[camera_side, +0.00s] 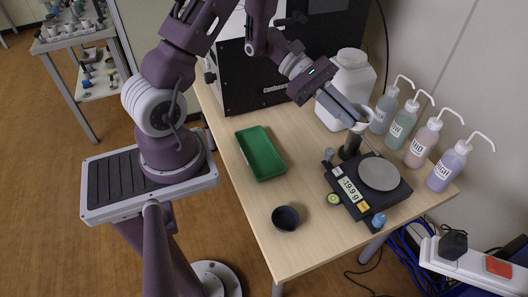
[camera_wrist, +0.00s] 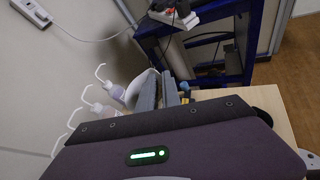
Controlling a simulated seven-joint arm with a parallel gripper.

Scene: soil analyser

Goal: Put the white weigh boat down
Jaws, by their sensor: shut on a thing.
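My gripper (camera_side: 364,122) is shut on the white weigh boat (camera_side: 359,128) and holds it up near the back edge of the black balance (camera_side: 365,188). The boat is small and partly hidden by the fingers in the side view. In the wrist view, my grey fingers (camera_wrist: 161,92) show beyond the purple wrist, with the pale boat (camera_wrist: 139,87) beside them on the left. The balance's round grey pan (camera_side: 380,174) looks bare, and its lit display (camera_side: 351,190) seems to read about 19.9 g.
A green tray (camera_side: 260,153) and a dark cup (camera_side: 286,218) stand on the wooden table (camera_side: 240,196). A large white jug (camera_side: 346,88) and several wash bottles (camera_side: 448,165) line the back right. A black analyser (camera_side: 288,65) is behind. The table between tray and balance is clear.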

